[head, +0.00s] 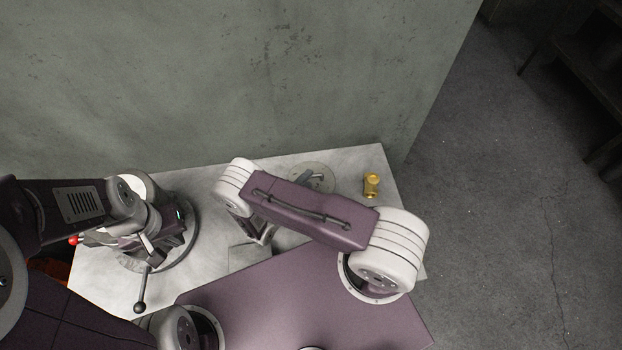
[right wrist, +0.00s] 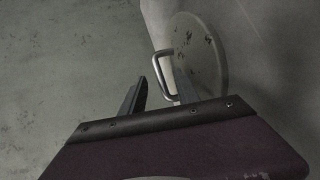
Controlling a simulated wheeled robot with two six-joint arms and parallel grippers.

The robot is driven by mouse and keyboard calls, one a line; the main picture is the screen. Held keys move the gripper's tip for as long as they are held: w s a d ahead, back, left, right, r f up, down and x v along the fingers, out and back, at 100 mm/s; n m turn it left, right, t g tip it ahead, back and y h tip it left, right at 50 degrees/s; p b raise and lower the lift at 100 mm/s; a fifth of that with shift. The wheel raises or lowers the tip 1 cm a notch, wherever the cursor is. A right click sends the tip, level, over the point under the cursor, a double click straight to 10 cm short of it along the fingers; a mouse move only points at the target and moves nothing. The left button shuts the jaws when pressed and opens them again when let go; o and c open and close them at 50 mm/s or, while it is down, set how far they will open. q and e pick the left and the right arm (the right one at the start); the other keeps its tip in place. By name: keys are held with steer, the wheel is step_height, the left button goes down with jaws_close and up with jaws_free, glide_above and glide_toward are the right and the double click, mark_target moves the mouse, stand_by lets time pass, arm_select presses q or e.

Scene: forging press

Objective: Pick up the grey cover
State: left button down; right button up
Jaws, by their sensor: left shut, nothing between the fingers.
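The grey cover (head: 322,170) is a round plate with a bar handle. It lies at the back of the table in the head view, partly hidden by my right arm. In the right wrist view the cover (right wrist: 212,60) is at upper right, its handle (right wrist: 158,66) standing off it. My right gripper (right wrist: 160,84) is open, its two dark fingers close to the handle; contact cannot be told. My left gripper (head: 148,243) is shut and empty, over the round-based fixture at the left of the table; its fingertips are hard to make out.
The pale table (head: 105,283) stands against a grey-green wall (head: 230,80). A brass fitting (head: 371,185) stands at the table's back right. A lever with a dark ball (head: 140,306) and a red knob (head: 73,240) are at left. Open floor lies at right.

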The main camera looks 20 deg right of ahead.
steer(key=shift+x, duration=1)
jaws_close()
stand_by(0.6)
